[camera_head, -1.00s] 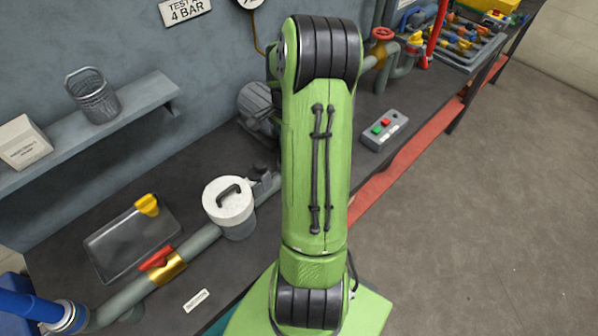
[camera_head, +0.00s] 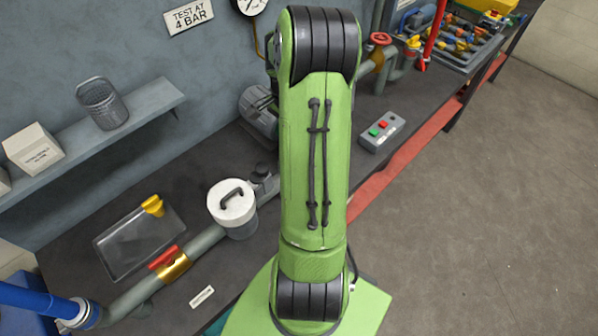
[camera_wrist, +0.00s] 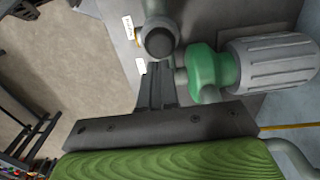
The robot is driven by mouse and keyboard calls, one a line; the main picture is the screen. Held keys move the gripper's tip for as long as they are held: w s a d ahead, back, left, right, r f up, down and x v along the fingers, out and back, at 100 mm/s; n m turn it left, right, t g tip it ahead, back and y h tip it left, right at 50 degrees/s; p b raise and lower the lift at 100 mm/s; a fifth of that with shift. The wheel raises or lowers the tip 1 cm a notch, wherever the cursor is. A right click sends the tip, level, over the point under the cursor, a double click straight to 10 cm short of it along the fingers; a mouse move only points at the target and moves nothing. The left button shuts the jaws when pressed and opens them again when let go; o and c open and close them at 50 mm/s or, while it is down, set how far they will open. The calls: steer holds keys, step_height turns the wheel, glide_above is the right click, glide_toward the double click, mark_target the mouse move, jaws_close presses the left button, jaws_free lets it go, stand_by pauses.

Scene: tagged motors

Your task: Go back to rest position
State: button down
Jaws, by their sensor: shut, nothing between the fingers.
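My green arm stands folded upright in the middle of the head view, and its end is hidden there. My gripper (camera_wrist: 160,70) shows in the wrist view with its dark fingers together and nothing between them. Just beyond the fingertips is a grey round fitting (camera_wrist: 158,42). To their right is a green pump part (camera_wrist: 208,68) joined to a grey ribbed motor (camera_wrist: 270,68). I cannot tell if the fingers touch either.
The dark workbench (camera_head: 90,225) holds a tray (camera_head: 140,245), a white-lidded pot (camera_head: 232,205), a grey pipe with a red-handled valve, and a button box (camera_head: 382,132). A wall shelf (camera_head: 70,150) runs at left. Open floor (camera_head: 480,220) lies to the right.

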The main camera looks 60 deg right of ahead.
step_height(320, 180, up, 3)
steer(key=shift+f+p, duration=0.1)
steer(key=shift+p, duration=0.55)
